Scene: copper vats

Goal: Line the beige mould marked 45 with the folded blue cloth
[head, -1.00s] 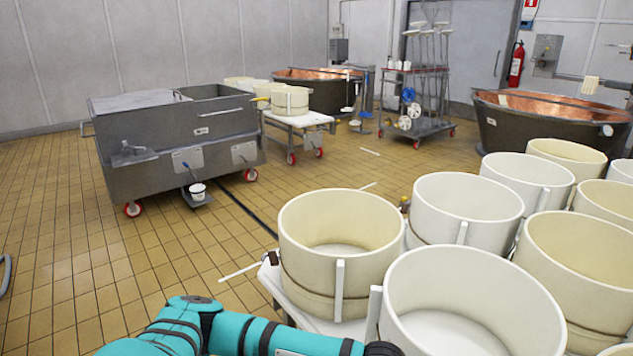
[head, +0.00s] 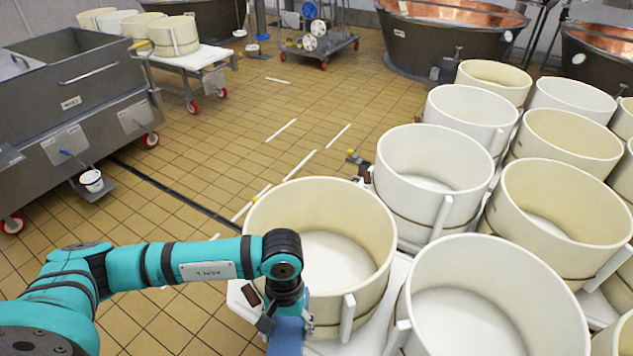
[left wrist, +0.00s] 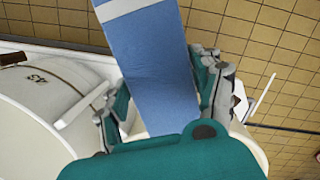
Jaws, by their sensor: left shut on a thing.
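My left gripper (head: 286,312) is in front of the nearest beige mould (head: 372,252), near the front of the white table. It is shut on the folded blue cloth (head: 287,338), which hangs below it outside the mould and runs out of the head view. In the left wrist view, the cloth (left wrist: 158,55) passes between the gripper's fingers (left wrist: 160,98) and has a white stripe. No number is readable in the head view. My right gripper is not in view.
Several white and beige moulds (head: 433,165) stand close together at the right. A steel tank on wheels (head: 75,90) stands at the left, with a low trolley of moulds (head: 215,55) beyond it. The tiled floor (head: 240,150) between is mostly clear.

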